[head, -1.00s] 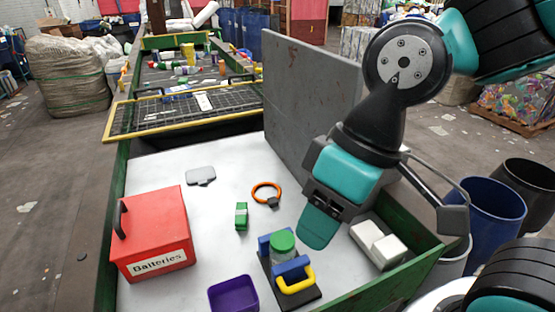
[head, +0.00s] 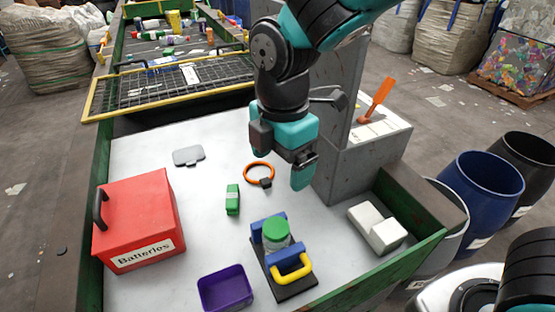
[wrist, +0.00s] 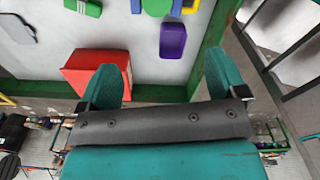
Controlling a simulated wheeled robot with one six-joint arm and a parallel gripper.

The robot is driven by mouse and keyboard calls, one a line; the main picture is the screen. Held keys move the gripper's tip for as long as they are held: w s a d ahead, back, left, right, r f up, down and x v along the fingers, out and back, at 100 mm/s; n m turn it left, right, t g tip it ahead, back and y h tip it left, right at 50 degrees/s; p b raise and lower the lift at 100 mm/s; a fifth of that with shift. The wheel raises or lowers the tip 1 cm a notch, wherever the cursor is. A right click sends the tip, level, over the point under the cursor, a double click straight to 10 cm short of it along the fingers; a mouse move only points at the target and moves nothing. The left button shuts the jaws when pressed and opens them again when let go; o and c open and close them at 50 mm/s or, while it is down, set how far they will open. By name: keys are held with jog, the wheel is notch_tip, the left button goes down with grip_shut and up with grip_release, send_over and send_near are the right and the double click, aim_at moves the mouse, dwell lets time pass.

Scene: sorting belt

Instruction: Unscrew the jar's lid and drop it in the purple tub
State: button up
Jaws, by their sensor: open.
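The jar (head: 275,245) is clear and has a green lid (head: 276,230) on top. It stands upright in a holder with blue jaws and a yellow handle (head: 291,272) on a dark base. The purple tub (head: 226,288) stands to the left of the holder and looks empty; it also shows in the wrist view (wrist: 173,41). My gripper (head: 281,168) is open and empty, above the table behind the jar and clear of it. In the wrist view, my gripper's two teal fingers (wrist: 163,82) are spread apart, and the lid is cut off at the top edge.
A red batteries box (head: 137,221) stands at the left. A green block (head: 232,200), an orange ring (head: 258,173) and a grey flat piece (head: 188,156) lie on the white table. A white block (head: 377,228) is at the right, near a grey upright panel (head: 345,110).

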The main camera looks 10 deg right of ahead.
aim_at(277, 226)
jog(key=shift+n, duration=0.6)
jog(key=f, duration=0.6)
jog(key=f+p, duration=0.1)
jog(key=f, duration=0.5)
jog(key=f+p, duration=0.1)
jog(key=f, duration=0.5)
jog(key=shift+w+a, duration=0.25)
jog(key=shift+w, duration=0.05)
jog(key=shift+c, duration=0.2)
jog(key=c, duration=1)
